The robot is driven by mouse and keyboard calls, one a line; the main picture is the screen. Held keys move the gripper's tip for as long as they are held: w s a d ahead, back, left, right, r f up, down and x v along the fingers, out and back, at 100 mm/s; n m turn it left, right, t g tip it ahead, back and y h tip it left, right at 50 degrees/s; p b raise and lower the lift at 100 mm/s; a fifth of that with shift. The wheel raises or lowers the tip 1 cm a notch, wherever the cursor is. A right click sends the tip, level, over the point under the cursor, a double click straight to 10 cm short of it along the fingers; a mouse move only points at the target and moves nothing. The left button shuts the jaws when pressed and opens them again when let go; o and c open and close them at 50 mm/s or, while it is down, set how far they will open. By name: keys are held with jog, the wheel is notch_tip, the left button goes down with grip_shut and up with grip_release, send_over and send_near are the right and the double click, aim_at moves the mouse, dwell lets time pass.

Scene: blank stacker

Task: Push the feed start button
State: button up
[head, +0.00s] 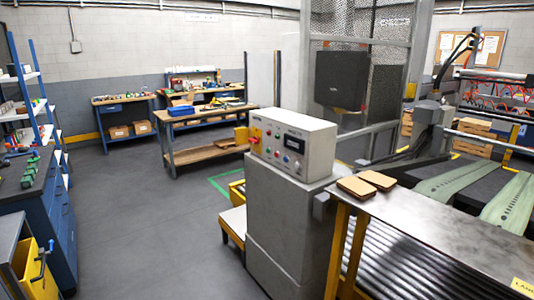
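A light grey control box (318,146) stands on top of a grey pedestal (285,215) near the middle of the head view. The lettering on the panel is too small to read, so I cannot tell which button is feed start. My gripper is not in view.
Right of the pedestal, a metal table (420,216) holds two brown blocks (366,184), above rollers (400,262). A wire-mesh guard (388,60) stands behind. Blue drawers (40,225) and a yellow bin (32,270) are at left. The floor (165,230) left of the pedestal is clear.

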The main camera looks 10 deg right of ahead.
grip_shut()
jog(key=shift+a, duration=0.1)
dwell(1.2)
